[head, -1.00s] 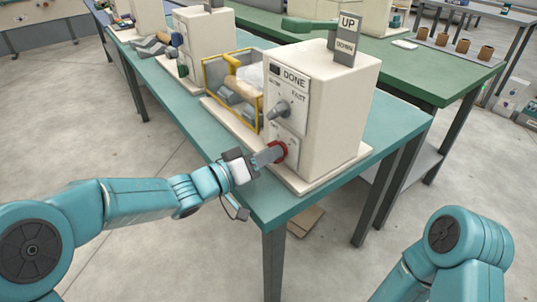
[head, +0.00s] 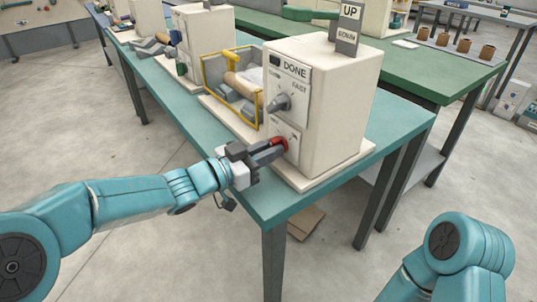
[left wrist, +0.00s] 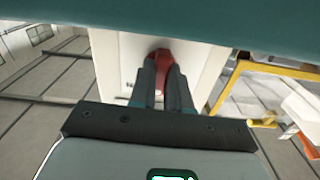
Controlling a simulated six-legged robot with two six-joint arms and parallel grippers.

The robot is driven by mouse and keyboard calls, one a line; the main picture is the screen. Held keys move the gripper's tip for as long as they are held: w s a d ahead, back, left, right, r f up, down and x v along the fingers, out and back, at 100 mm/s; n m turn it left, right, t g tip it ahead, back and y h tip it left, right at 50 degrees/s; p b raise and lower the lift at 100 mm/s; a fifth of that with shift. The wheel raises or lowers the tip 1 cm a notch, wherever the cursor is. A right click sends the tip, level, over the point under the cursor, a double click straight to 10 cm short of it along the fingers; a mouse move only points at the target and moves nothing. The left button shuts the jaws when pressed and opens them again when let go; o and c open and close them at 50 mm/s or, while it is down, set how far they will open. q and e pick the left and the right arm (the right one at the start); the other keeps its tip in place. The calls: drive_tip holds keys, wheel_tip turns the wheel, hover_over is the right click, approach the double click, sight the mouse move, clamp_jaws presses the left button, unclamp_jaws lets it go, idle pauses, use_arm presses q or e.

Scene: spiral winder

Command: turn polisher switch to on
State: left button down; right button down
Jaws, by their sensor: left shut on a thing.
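The polisher (head: 325,110) is a cream box on a teal table, with a "DONE" display and a grey slow-fast knob (head: 279,102) on its front. Its red switch (head: 279,142) sits low on that front face. My left gripper (head: 274,148) is at the red switch with its fingers shut on it. In the left wrist view the red switch (left wrist: 161,56) shows between the two dark fingertips (left wrist: 165,72), which partly hide it. My right arm shows at the lower right, but its gripper is out of view.
A yellow-framed guard (head: 232,85) with a roller stands left of the polisher box. An UP/DOWN sign (head: 347,25) is on top of the box. More machines line the teal table (head: 190,125) behind.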

use_arm(q)
drive_tip(key=m+b, duration=0.2)
drive_tip(key=m, duration=0.2)
drive_tip(key=shift+f, duration=0.15)
drive_tip(key=shift+m+b, duration=0.75)
drive_tip(key=shift+m, duration=0.85)
drive_tip(key=c, duration=1.1)
unclamp_jaws()
drive_tip(key=p+v, duration=0.2)
drive_tip(key=v, duration=1.4)
drive_tip(key=shift+s+a, duration=0.1)
drive_tip(key=shift+a, duration=0.1)
